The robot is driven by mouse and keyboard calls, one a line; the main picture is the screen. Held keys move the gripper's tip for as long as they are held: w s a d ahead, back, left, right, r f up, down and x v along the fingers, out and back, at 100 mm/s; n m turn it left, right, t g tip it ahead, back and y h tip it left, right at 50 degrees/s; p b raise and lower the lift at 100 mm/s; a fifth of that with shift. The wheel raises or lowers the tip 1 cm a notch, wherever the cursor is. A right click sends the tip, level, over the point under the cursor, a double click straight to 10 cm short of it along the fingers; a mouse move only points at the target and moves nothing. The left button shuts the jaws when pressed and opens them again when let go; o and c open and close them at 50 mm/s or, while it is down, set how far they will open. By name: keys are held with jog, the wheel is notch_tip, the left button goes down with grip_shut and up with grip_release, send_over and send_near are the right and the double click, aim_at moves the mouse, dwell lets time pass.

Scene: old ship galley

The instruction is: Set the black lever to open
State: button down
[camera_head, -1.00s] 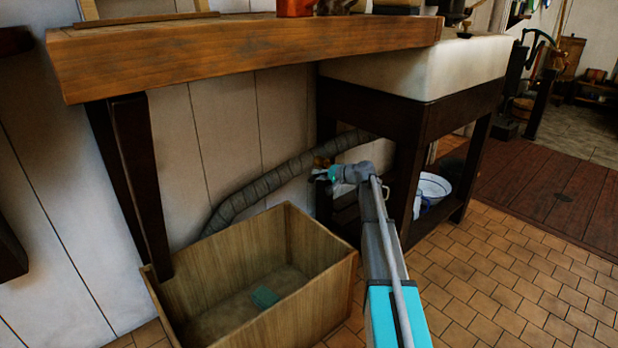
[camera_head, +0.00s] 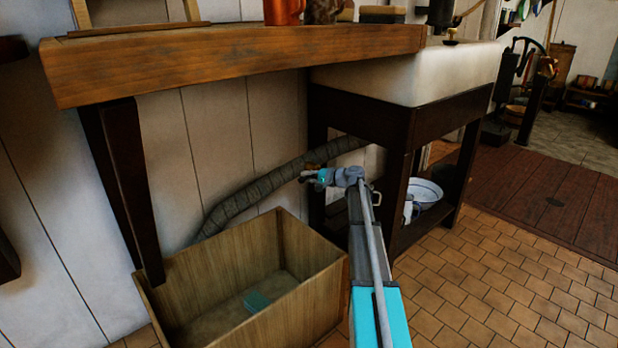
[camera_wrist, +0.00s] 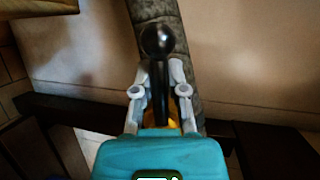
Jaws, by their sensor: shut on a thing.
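The black lever (camera_wrist: 157,45) shows in the wrist view as a dark rod with a round, shiny ball end. My gripper (camera_wrist: 159,80) has its two grey fingers closed on either side of the rod, below the ball. A bit of yellow or brass shows behind the fingers. In the head view my gripper (camera_head: 309,175) is in front of the thick grey hose under the sink; the lever is too small to make out there. The lever's base is hidden.
A ribbed grey hose (camera_head: 262,186) runs along the wall. An open wooden crate (camera_head: 313,262) stands below it with a teal object inside. A wooden counter (camera_head: 240,62) and the sink stand (camera_head: 398,128) are close above and to the right. Tiled floor at right is free.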

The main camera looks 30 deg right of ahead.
jog(key=shift+a, duration=0.15)
jog(key=c, duration=0.6)
grip_release()
jog(key=shift+c, duration=0.2)
jog(key=shift+s+d, duration=0.1)
jog(key=shift+d, duration=0.1)
jog(key=shift+s, duration=0.2)
